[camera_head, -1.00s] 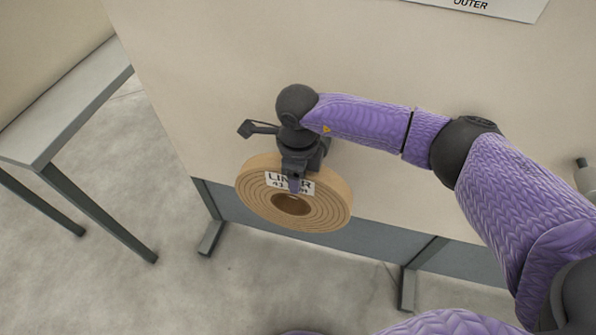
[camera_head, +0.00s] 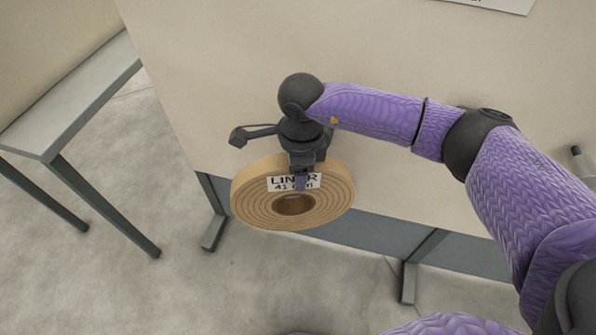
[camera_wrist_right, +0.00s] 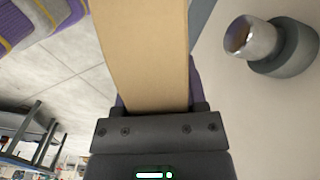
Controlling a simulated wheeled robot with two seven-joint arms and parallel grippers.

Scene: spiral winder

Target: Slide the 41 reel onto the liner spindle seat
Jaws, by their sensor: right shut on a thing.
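The 41 reel (camera_head: 258,203) is a tan wound roll with a dark centre hole and a white label that begins "LIN" and "41". My right gripper (camera_head: 303,182) is shut on its wound ring, with one finger showing over the label. The reel hangs in front of the beige panel, clear of the floor. In the right wrist view the reel (camera_wrist_right: 142,55) fills the middle as a tan band between the fingers. A metal-tipped spindle on a grey round base (camera_wrist_right: 262,42) sticks out of the panel at upper right there, apart from the reel. My left gripper is out of view.
The beige panel (camera_head: 400,60) stands behind my right arm on grey legs (camera_head: 213,232). A grey table (camera_head: 70,95) stands at the left. A dark peg (camera_head: 577,152) shows at the right edge. The concrete floor between table and panel is clear.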

